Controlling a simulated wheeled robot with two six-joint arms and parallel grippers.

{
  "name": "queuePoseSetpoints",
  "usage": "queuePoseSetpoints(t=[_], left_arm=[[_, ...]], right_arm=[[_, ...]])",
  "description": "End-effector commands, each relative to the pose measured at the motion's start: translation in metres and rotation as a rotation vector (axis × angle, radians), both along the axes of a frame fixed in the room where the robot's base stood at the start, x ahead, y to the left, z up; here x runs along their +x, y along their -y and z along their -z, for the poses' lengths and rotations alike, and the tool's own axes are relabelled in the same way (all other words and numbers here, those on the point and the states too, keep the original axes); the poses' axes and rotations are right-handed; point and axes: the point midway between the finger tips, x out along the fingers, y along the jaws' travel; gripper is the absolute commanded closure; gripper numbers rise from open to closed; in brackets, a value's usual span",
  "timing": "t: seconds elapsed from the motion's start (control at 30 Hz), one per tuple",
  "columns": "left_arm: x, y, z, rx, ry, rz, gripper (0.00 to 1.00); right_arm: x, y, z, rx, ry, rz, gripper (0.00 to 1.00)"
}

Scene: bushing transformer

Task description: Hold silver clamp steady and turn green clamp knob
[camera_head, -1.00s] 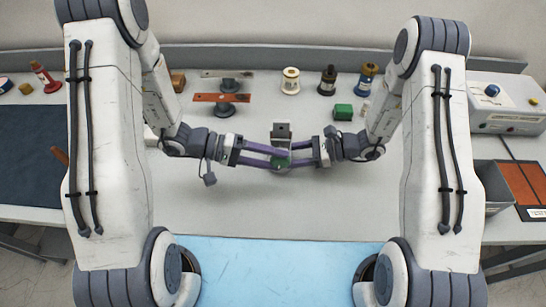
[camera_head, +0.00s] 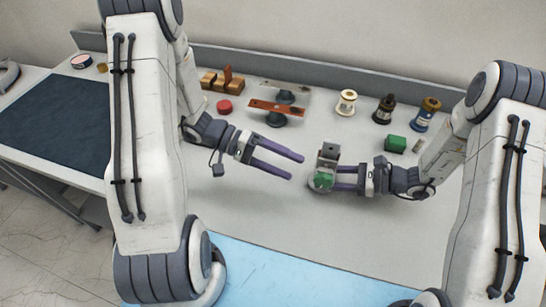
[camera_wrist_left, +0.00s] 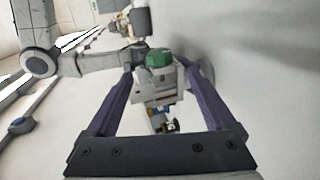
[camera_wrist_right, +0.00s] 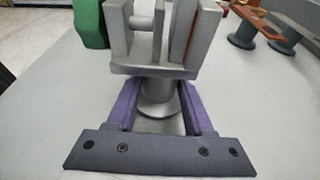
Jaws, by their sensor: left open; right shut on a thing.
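The silver clamp (camera_head: 328,153) stands upright on the worktable, with its jaws at the top and a round post below. Its green knob (camera_head: 323,181) is on the near side; the knob also shows in the left wrist view (camera_wrist_left: 159,57) and at the upper left of the right wrist view (camera_wrist_right: 90,22). My right gripper (camera_head: 336,178) is shut on the clamp's post (camera_wrist_right: 160,95), under the jaws. My left gripper (camera_head: 296,168) is open and empty, a short gap left of the clamp, its fingers pointing toward it.
Behind stand an orange strip on a dark stand (camera_head: 277,108), a cream spool (camera_head: 346,102), a black bushing (camera_head: 384,108), a blue-and-brown bushing (camera_head: 425,112) and a green block (camera_head: 396,144). A red disc (camera_head: 224,106) lies left. The tabletop before the clamp is clear.

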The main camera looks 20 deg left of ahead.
Motion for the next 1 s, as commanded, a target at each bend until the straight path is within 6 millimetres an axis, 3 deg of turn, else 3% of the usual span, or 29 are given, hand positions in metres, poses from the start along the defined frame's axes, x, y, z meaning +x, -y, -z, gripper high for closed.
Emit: queuePoseSetpoints(t=[0.1, 0.23, 0.7, 0.73, 0.8, 1.0], left_arm=[[0.001, -0.021, -0.006, 0.001, 0.002, -0.004, 0.12], [0.000, -0.035, -0.010, 0.000, 0.001, -0.001, 0.12], [-0.001, -0.040, -0.012, 0.000, -0.002, 0.002, 0.12], [-0.001, -0.040, -0.012, 0.000, -0.002, 0.002, 0.12], [-0.001, -0.040, -0.012, 0.000, -0.002, 0.002, 0.12], [0.000, -0.040, -0.012, 0.000, -0.001, 0.002, 0.12]], right_arm=[[-0.001, 0.000, 0.000, 0.001, -0.001, -0.002, 0.79], [-0.001, 0.000, 0.000, 0.001, -0.001, -0.002, 0.79], [-0.001, 0.000, 0.000, 0.001, -0.001, -0.002, 0.79], [-0.001, 0.000, 0.000, 0.001, -0.001, -0.002, 0.37], [-0.001, 0.000, 0.000, 0.001, -0.002, -0.002, 0.13], [0.000, 0.000, 0.000, 0.000, -0.001, -0.001, 0.13]])
